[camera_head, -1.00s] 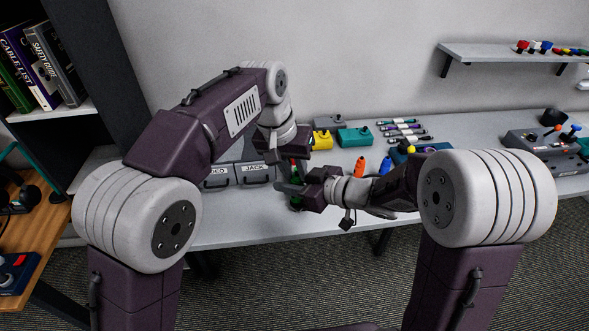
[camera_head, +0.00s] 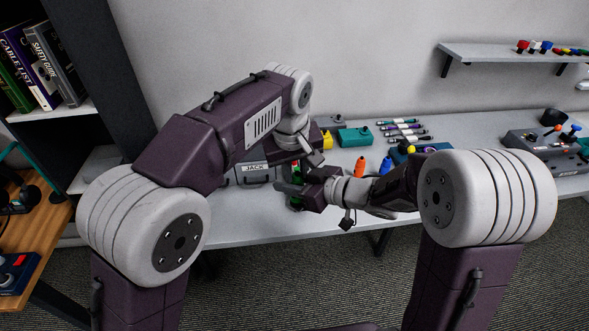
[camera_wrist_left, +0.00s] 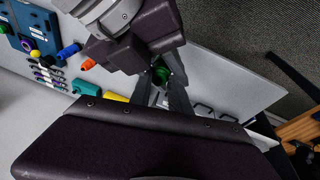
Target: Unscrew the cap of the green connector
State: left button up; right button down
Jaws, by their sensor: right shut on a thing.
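The green connector (camera_wrist_left: 163,74) shows in the left wrist view as a rounded green piece at the fingertips of my left gripper (camera_wrist_left: 160,80). My right gripper (camera_head: 288,188) is shut on the green connector, which is mostly hidden by the jaws in the head view. My left gripper's fingers are apart, one on each side of the green piece; I cannot tell whether they touch it. In the head view my left gripper is close above my right one and largely hidden. The cap cannot be told clearly from the body.
On the table (camera_head: 240,229) stand a box labelled JACK (camera_head: 255,170), a yellow block (camera_head: 327,140), a teal block (camera_head: 354,137), an orange connector (camera_head: 360,166) and a blue connector (camera_head: 386,165). Several cables (camera_head: 405,131) lie behind. The table's front edge is below my grippers.

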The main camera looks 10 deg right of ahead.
pick_arm(q)
jog(key=o, duration=0.4)
notch_tip(320, 180, up, 5)
jog(key=shift+f, duration=0.3)
